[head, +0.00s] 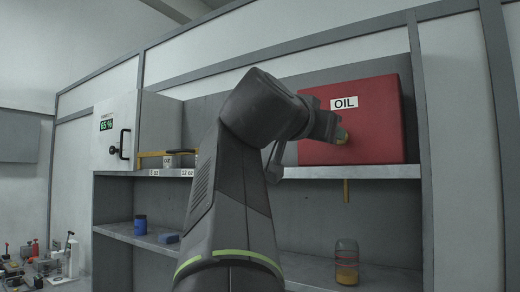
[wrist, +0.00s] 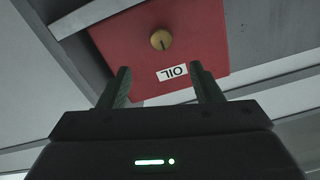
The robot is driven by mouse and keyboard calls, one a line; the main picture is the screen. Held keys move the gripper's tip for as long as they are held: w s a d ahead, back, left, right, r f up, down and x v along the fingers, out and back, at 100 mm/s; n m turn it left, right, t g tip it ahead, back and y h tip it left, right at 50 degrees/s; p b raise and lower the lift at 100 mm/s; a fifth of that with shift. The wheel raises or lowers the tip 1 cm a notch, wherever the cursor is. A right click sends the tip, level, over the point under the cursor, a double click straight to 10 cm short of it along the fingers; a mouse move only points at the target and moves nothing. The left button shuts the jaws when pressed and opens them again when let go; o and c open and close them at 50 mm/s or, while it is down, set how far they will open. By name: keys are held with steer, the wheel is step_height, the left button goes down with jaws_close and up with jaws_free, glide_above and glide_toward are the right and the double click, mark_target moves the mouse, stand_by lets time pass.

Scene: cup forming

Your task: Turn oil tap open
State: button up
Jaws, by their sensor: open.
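The red oil box (head: 382,104) with a white OIL label (head: 344,103) stands on the upper shelf at the right in the head view. Its round brass tap (head: 342,135) is on the front face, partly covered by my gripper (head: 334,130). In the wrist view the red box (wrist: 122,62) appears upside down, with the tap (wrist: 161,40) above the label. My gripper (wrist: 160,85) shows there with its two fingers apart and nothing between them. The tap lies beyond the fingertips, apart from them.
A thin yellow spout (head: 346,191) hangs below the shelf over a clear jar (head: 346,262) with amber contents. A white cabinet (head: 118,132) with a black handle is at the left. A blue cup (head: 140,225) and a blue block (head: 169,238) sit on the lower shelf.

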steer(key=shift+p+x, duration=2.2)
steer(key=shift+x, duration=4.7)
steer(key=shift+c, duration=0.2)
steer(key=c, duration=1)
